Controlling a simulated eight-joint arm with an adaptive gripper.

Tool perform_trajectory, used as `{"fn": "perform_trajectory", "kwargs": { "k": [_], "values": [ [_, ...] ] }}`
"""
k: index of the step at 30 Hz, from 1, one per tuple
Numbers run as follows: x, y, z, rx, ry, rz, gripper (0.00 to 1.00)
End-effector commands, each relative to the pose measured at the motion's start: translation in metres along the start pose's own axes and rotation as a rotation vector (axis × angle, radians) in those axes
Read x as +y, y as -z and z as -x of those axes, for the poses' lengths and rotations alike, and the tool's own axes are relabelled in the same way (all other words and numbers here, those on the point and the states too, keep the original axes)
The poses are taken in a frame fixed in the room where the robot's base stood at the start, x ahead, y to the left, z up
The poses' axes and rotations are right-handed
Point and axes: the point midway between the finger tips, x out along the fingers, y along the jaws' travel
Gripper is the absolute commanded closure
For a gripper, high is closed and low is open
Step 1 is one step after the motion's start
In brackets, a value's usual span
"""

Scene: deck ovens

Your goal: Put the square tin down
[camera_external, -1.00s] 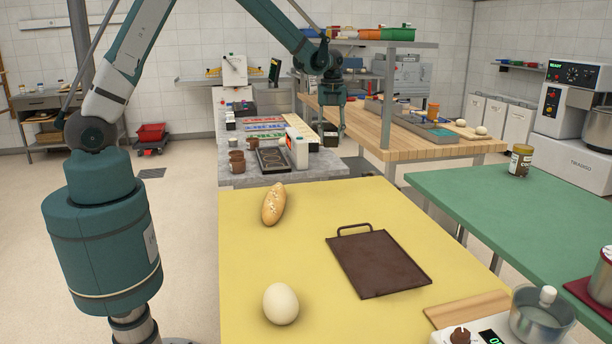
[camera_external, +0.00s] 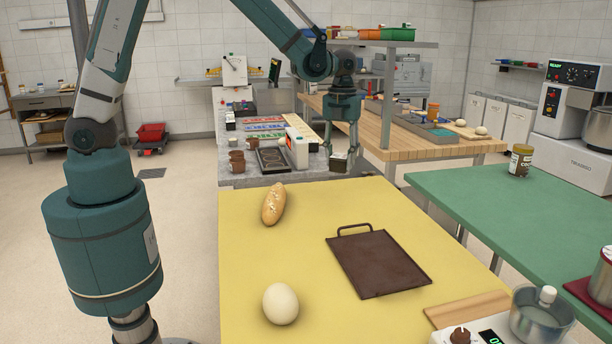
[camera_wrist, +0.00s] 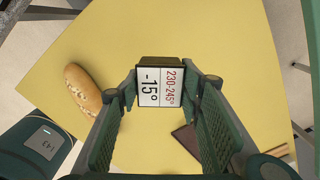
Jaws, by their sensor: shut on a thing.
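The square tin (camera_wrist: 160,85) is a small box with a dark edge and a white face printed "230-245°" and "-15°". My gripper (camera_wrist: 163,92) is shut on it, with one finger on each side in the wrist view. In the external view my gripper (camera_external: 346,150) points down, and the tin (camera_external: 339,164) hangs at its fingertips near the far edge of the yellow table (camera_external: 240,250). The tin appears raised in the air. Its underside is hidden.
On the yellow table lie a bread loaf (camera_external: 274,204), a dark handled tray (camera_external: 378,263) and a pale egg-shaped thing (camera_external: 281,303). A grey bench (camera_external: 290,178) with a white device (camera_external: 297,148) stands behind. Yellow surface between loaf and tray is clear.

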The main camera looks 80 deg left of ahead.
Motion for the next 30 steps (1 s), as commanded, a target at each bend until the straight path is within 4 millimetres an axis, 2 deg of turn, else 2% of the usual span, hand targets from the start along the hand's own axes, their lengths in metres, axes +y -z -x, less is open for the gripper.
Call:
{"fn": "perform_trajectory", "kwargs": {
  "k": [3,14,23,30],
  "values": [
    [-0.006,0.034,0.000,0.000,0.000,-0.048,0.79],
    [-0.013,0.130,0.000,0.000,0.000,-0.185,0.79],
    [-0.007,0.206,-0.002,0.000,0.000,-0.300,0.79],
    [0.004,0.264,-0.004,0.000,0.000,-0.391,0.79]
  ]
}}
